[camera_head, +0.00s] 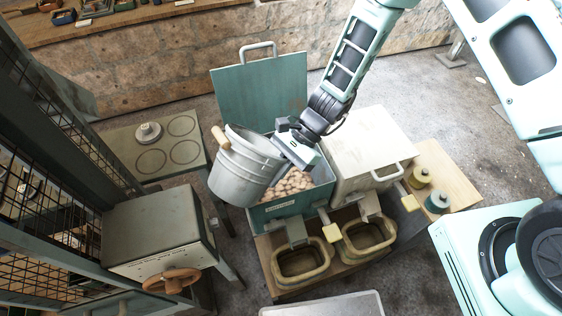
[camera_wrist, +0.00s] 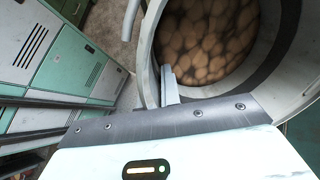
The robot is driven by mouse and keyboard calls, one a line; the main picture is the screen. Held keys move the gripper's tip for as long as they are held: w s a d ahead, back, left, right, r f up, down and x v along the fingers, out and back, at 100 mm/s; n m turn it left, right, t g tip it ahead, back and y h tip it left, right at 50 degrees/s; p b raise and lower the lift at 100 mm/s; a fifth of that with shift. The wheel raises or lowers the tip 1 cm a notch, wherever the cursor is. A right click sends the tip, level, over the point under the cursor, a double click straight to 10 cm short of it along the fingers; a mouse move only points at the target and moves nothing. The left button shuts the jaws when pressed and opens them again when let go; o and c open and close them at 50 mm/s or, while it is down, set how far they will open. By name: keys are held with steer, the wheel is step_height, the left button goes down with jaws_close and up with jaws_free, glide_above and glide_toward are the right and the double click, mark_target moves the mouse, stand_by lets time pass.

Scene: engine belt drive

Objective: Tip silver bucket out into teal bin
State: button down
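The silver bucket (camera_head: 238,174) is a ribbed metal pail with a wooden handle grip. It hangs in the air at the left front of the teal bin, leaning slightly. My gripper (camera_head: 290,152) is at its right side, shut on the rim. The wrist view shows a gripper finger (camera_wrist: 170,88) against the bucket wall (camera_wrist: 148,50), with round brown lumps (camera_wrist: 205,40) inside the bucket. The teal bin (camera_head: 288,208) has its lid (camera_head: 258,92) raised at the back. Similar brown lumps (camera_head: 297,181) show inside it. The bucket hides the bin's left part.
A closed white bin (camera_head: 368,147) adjoins the teal bin on the right. Two olive basins (camera_head: 302,262) stand in front. A grey box with a handwheel (camera_head: 172,281) and a ringed table (camera_head: 160,150) are at left. Two small jars (camera_head: 437,201) sit at right.

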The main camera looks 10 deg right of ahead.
steer(key=shift+w+y, duration=0.1)
steer(key=shift+y, duration=0.3)
steer(key=shift+g, duration=0.3)
steer(key=shift+d+f+b, duration=0.1)
steer(key=shift+f+b, duration=0.2)
steer(key=shift+b, duration=0.2)
steer(key=shift+w+d+f+g+y+b, duration=0.2)
steer(key=shift+f+g+y+b, duration=0.3)
steer(key=shift+f+y+b, duration=0.3)
steer(key=shift+w+d+g+y+b, duration=0.25)
steer(key=shift+g+y+b, duration=0.3)
steer(key=shift+b, duration=0.4)
steer(key=shift+w+d+f+m+g+y+b, duration=0.15)
steer(key=shift+w+d+f+g+y+b, duration=0.3)
steer(key=shift+b, duration=0.5)
steer(key=shift+w+d+f+m+g+y+b, duration=0.15)
steer(key=shift+w+d+f+y+b, duration=0.15)
steer(key=shift+f+b, duration=0.45)
stand_by(2.0)
steer(key=shift+w+d+r+b, duration=0.1)
steer(key=shift+d+r+b, duration=0.15)
steer(key=shift+b, duration=0.25)
stand_by(0.8)
